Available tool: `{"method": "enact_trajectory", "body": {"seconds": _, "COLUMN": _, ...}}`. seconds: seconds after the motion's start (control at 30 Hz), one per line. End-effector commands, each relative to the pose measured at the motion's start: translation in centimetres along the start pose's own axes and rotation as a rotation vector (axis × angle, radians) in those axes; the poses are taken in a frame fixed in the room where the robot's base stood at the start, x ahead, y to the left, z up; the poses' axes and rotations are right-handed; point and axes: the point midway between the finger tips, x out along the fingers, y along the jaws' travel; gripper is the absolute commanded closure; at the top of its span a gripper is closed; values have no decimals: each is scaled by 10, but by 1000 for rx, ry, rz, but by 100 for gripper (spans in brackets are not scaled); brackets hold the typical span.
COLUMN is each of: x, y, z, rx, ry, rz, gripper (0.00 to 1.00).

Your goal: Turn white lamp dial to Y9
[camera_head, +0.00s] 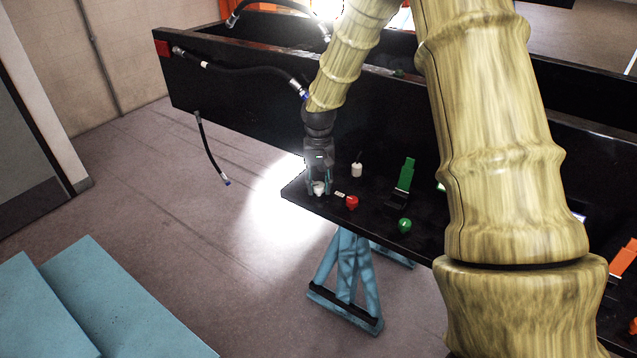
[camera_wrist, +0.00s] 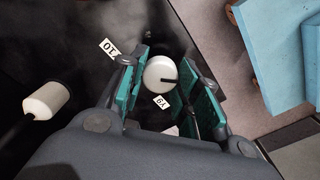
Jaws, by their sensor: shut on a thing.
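The white dial (camera_wrist: 161,73) is a round knob with a black pointer line, which points right in the wrist view. In the head view the dial (camera_head: 319,188) sits at the left end of the black panel. My gripper (camera_head: 317,184) comes down over it, shut on it. In the wrist view the teal fingers of my gripper (camera_wrist: 163,78) stand on either side of the dial. A small label (camera_wrist: 161,102) that seems to read Y9 lies just below the dial. Another label (camera_wrist: 108,47), reading like 10, lies to its left. The white lamp (camera_wrist: 47,98) stands further left.
The red knob (camera_head: 352,202) is close to the right of my gripper, with the green knob (camera_head: 404,225) and green lever (camera_head: 406,175) beyond. The white lamp (camera_head: 357,169) stands behind. A black hose (camera_head: 240,71) hangs along the black wall (camera_head: 225,105).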

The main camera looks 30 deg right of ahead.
Motion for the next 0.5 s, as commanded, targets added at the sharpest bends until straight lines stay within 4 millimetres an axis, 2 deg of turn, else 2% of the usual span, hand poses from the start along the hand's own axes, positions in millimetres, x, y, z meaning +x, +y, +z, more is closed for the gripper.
{"method": "enact_trajectory", "body": {"seconds": 0.27, "x": -1, "y": 1, "z": 0, "rx": -41, "ry": 0, "rz": 1, "gripper": 92}}
{"method": "enact_trajectory", "body": {"seconds": 0.5, "x": -1, "y": 1, "z": -1, "rx": -182, "ry": 1, "rz": 0, "gripper": 92}}
